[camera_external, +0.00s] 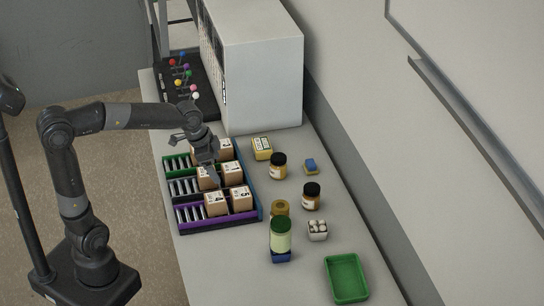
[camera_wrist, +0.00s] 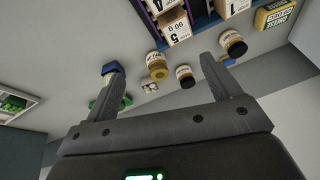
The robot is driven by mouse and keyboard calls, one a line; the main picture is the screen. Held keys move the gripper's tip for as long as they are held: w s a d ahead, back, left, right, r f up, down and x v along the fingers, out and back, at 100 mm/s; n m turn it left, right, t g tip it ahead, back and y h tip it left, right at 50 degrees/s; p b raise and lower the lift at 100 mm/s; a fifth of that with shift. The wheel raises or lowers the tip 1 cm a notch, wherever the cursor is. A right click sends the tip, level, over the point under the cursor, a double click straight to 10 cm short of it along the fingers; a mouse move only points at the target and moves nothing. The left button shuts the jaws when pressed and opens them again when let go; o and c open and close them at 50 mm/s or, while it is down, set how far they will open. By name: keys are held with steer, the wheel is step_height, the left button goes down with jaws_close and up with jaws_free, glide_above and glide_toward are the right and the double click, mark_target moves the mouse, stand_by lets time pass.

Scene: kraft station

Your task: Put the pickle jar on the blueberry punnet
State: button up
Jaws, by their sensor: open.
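The pickle jar (camera_external: 281,238), pale green with a dark green lid, stands upright near the middle of the counter. It appears to rest on the blue blueberry punnet (camera_external: 281,256), whose lower part shows beneath it. In the wrist view a blue thing, likely the punnet (camera_wrist: 110,67), shows at the left fingertip; the finger hides much of that area, and I cannot make out the jar there. My gripper (camera_external: 210,176) is open and empty, over the compartment rack and left of the jar, apart from it. Its two spread fingers also show in the wrist view (camera_wrist: 162,65).
The rack (camera_external: 215,227) holds several cardboard boxes. Near the jar are a yellow-brown jar (camera_external: 280,208), two dark-lidded jars (camera_external: 311,197) (camera_external: 279,166), an egg carton (camera_external: 317,230) and a green tray (camera_external: 346,278). A white cabinet (camera_external: 262,75) stands behind.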

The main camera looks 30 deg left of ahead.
steer(key=s+a+n, duration=0.3)
steer(key=a, duration=0.5)
steer(key=s+a+f+n+t+y, duration=0.1)
steer(key=s+a+n, duration=0.3)
steer(key=a, duration=0.5)
steer(key=s+a+n+t+y, duration=0.1)
steer(key=s+a+n, duration=0.3)
steer(key=a, duration=0.5)
steer(key=shift+s+f, duration=0.15)
steer(key=shift+s, duration=0.1)
